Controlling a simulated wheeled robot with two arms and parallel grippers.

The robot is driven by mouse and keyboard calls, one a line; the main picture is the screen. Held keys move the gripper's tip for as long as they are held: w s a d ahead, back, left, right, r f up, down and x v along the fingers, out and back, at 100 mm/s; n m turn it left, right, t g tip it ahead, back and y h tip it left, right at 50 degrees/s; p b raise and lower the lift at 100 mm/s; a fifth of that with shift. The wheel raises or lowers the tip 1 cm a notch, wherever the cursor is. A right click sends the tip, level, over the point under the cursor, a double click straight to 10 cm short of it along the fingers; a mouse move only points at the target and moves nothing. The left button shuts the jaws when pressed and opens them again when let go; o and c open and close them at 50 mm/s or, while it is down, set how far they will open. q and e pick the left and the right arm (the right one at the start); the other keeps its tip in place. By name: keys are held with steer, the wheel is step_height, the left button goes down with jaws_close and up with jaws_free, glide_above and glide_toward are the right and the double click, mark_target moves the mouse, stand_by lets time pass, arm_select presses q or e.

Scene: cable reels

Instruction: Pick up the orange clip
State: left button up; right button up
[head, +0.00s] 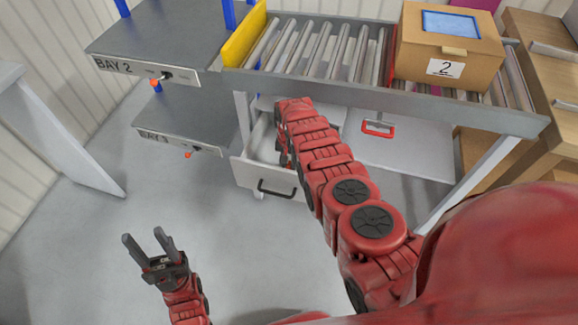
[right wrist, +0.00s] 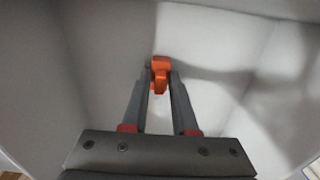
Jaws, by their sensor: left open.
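The orange clip (right wrist: 160,72) shows in the right wrist view, inside the pale-walled drawer. My right gripper (right wrist: 161,80) has its two fingertips on either side of the clip. I cannot tell whether the fingers press on it or stand just clear. In the head view my right arm reaches down into the open drawer (head: 252,169), and the arm hides the clip and most of that gripper. My left gripper (head: 147,244) is open and empty, low at the left, above the bare floor.
A roller conveyor (head: 322,47) with a cardboard box (head: 447,52) marked 2 runs above the drawer. Grey shelves for BAY 2 (head: 165,38) and BAY 3 (head: 185,118) stand at the left. The floor in front is clear.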

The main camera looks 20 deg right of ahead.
jaws_close()
steer(key=shift+r+p, duration=0.5)
steer(key=shift+r, duration=0.1)
step_height(320, 180, up, 8)
steer(key=shift+f+p, duration=0.1)
steer(key=shift+p, duration=0.9)
steer(key=shift+r, duration=0.55)
